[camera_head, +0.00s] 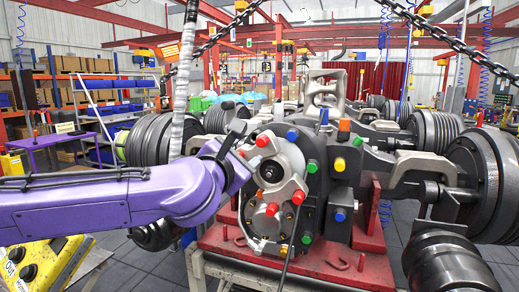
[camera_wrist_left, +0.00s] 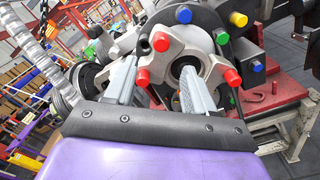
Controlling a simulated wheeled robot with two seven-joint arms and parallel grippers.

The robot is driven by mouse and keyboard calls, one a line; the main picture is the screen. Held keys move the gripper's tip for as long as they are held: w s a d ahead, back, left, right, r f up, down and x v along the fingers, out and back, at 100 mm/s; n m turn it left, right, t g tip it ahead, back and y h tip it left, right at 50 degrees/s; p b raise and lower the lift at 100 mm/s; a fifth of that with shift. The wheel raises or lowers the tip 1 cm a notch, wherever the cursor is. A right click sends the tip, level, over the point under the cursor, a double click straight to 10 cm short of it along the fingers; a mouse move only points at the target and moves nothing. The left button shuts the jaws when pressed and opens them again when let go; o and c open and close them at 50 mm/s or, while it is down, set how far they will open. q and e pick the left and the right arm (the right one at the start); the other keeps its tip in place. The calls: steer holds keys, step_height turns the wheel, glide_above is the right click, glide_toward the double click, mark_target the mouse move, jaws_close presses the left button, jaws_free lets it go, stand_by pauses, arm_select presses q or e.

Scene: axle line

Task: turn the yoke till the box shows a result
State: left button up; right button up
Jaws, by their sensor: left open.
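The yoke (camera_head: 284,180) is a pale metal part with red-capped arms on the front of the axle's central housing; the wrist view also shows the yoke (camera_wrist_left: 192,52). My left gripper (camera_head: 240,143) is at the yoke's upper left, its fingers partly hidden in the head view. In the left wrist view my left gripper (camera_wrist_left: 160,70) is open, with its two grey fingers apart in front of the yoke. Whether they touch it I cannot tell. My right gripper is out of view.
Blue, green and yellow capped studs (camera_head: 312,167) surround the yoke. The axle housing rests on a red stand (camera_head: 340,262). A hanging grey hose (camera_head: 183,75) is close behind my left arm. Dark ribbed drums (camera_head: 480,170) stand at the right.

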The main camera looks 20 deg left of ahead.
mark_target(261, 142)
arm_select(q)
steer(key=w+p, duration=0.1)
steer(key=w, duration=0.2)
steer(key=w+p, duration=0.1)
steer(key=w, duration=0.2)
steer(key=w+p, duration=0.1)
steer(key=w, duration=0.3)
steer(key=shift+d, duration=0.25)
steer(key=shift+w+f, duration=0.1)
steer(key=shift+w, duration=0.25)
jaws_close()
